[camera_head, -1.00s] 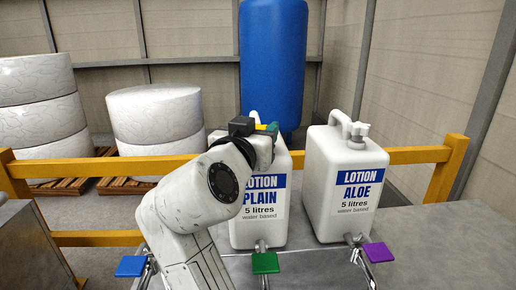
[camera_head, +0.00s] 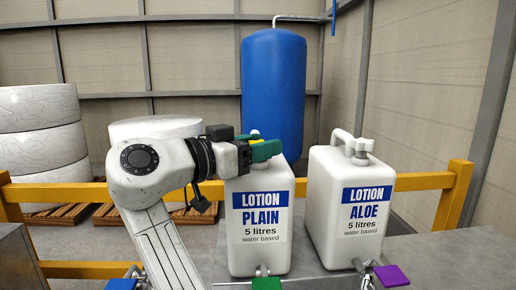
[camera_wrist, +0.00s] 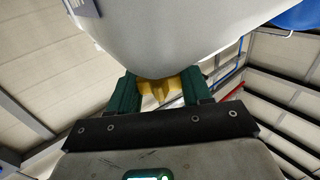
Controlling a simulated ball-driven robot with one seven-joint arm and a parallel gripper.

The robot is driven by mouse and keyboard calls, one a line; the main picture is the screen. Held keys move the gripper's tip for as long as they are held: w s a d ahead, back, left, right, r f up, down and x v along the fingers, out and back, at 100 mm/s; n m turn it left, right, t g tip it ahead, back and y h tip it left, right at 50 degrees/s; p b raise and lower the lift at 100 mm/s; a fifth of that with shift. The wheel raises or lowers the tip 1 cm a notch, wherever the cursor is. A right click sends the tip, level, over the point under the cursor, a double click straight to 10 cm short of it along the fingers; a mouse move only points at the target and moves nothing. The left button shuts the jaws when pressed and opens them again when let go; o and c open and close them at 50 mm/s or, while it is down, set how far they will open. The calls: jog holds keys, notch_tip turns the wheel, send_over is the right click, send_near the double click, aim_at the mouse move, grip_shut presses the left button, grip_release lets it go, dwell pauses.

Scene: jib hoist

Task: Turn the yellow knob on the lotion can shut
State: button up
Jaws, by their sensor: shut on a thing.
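The white can labelled LOTION PLAIN (camera_head: 264,248) stands upright on the grey bench in the head view. Its yellow knob (camera_head: 255,133) is at the top and mostly hidden by my gripper's green fingers. My gripper (camera_head: 265,149) reaches in level from the left at the can's top. In the wrist view, the yellow knob (camera_wrist: 160,91) sits between the two green fingers of my gripper (camera_wrist: 160,96), which is shut on it. The can's white body (camera_wrist: 170,40) fills the upper middle there. The knob's turn angle cannot be read clearly.
The white LOTION ALOE can (camera_head: 345,225) with a pale knob (camera_head: 359,147) stands close on the right. Blue, green (camera_head: 267,284) and purple (camera_head: 391,276) tap handles line the bench front. A yellow rail (camera_head: 425,181) and blue tank (camera_head: 273,90) are behind.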

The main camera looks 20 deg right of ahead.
jog(key=shift+f, duration=0.1)
jog(key=o, duration=1)
jog(key=shift+c, duration=0.2)
jog(key=b+v, duration=0.1)
jog(key=v, duration=0.9)
jog(key=shift+a, duration=0.35)
jog(key=shift+s, duration=0.1)
